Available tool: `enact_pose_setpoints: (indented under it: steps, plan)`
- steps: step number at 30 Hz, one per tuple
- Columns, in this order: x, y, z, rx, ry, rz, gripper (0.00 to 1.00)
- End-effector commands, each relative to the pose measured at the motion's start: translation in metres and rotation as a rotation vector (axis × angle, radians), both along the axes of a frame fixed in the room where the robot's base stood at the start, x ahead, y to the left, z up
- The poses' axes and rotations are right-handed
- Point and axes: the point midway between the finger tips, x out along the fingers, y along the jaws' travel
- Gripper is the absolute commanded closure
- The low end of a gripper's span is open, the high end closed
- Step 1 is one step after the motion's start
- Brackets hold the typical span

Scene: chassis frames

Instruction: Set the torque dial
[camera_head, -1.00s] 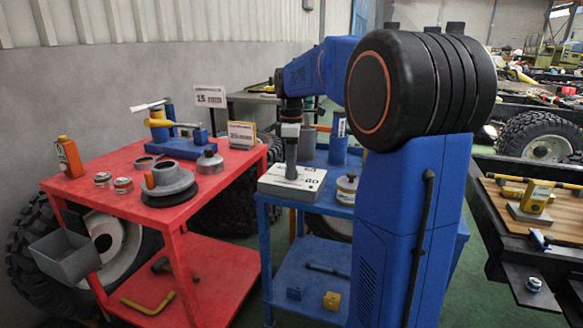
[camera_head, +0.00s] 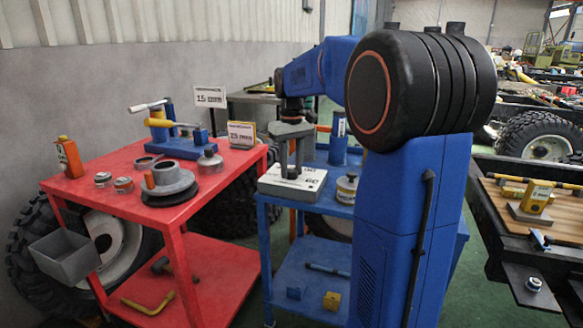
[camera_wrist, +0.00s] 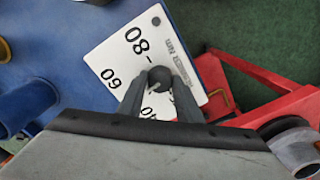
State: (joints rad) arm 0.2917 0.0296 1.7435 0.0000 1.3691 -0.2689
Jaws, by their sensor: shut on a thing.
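The torque dial is a dark round knob (camera_wrist: 160,77) on a white-topped box (camera_wrist: 118,60) in the wrist view, with a small pale mark on its lower-left side. Printed figures stand around it on the white face. My gripper (camera_wrist: 158,84) has one finger on each side of the knob and is shut on it. In the head view, the box (camera_head: 312,183) sits on the blue cart, and my gripper (camera_head: 292,165) reaches straight down to its top. The knob is mostly hidden by the fingers there.
A small tin (camera_head: 346,190) and a blue cylinder (camera_head: 338,146) stand near the box on the blue cart.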

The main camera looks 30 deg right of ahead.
Motion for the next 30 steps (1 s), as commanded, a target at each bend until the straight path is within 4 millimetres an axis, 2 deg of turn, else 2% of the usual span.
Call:
enact_pose_setpoints:
  steps: [30]
  plan:
    - [0.0008, -0.0003, 0.0012, 0.000, -0.004, -0.964, 0.91]
